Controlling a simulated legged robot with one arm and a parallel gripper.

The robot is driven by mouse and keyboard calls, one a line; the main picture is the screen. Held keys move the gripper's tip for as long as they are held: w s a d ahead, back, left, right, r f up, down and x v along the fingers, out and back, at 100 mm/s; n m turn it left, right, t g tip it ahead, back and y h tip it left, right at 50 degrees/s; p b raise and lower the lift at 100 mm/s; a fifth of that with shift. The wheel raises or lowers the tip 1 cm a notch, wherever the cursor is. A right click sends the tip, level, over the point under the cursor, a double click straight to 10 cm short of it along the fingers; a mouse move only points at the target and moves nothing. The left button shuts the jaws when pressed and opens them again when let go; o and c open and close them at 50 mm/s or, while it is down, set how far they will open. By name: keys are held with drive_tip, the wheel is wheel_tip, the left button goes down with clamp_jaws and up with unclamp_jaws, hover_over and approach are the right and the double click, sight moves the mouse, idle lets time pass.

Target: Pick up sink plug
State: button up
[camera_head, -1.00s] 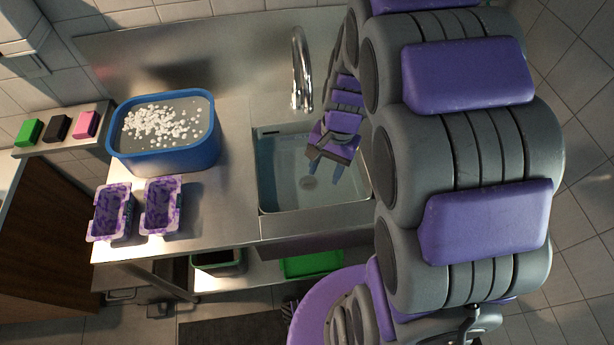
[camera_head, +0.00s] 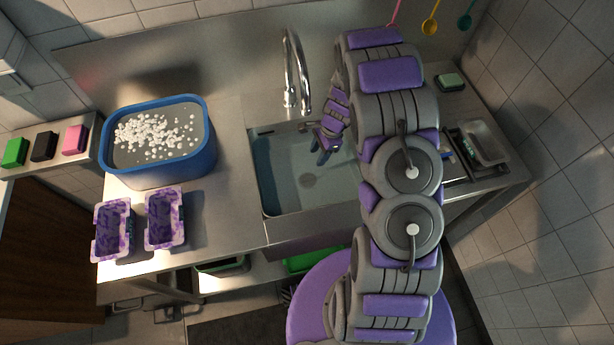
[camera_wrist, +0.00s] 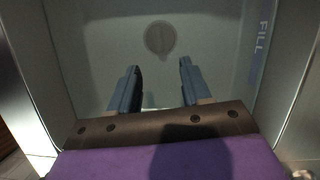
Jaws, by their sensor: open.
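The sink plug (camera_wrist: 160,38) is a round grey disc with a raised bar, lying on the floor of the sink basin. It shows faintly in the head view (camera_head: 308,181). The metal sink (camera_head: 275,208) has pale walls, and a "FILL" mark (camera_wrist: 264,40) shows in the wrist view. My gripper (camera_head: 322,157) is over the sink, behind and to the right of the plug in the head view. In the wrist view my gripper (camera_wrist: 155,82) has its two blue-grey fingers apart with nothing between them; the plug lies beyond the fingertips.
A chrome faucet (camera_head: 291,75) stands behind the sink, close to my gripper. A blue tub (camera_head: 160,176) with white bits and two purple-patterned trays (camera_head: 147,243) stand on the left counter. A metal tray (camera_head: 486,145) is at the right. Sink walls surround the gripper.

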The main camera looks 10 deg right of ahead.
drive_tip(key=f, duration=0.1)
drive_tip(key=b, duration=0.1)
hover_over(308, 177)
drive_tip(key=d, duration=0.2)
drive_tip(key=f, duration=0.5)
drive_tip(key=shift+w+a+f, duration=0.1)
drive_tip(key=shift+w+f, duration=0.3)
drive_tip(key=shift+s+b+x, duration=0.2)
drive_tip(key=shift+b+x, duration=0.35)
drive_tip(key=shift+x, duration=2.2)
clamp_jaws()
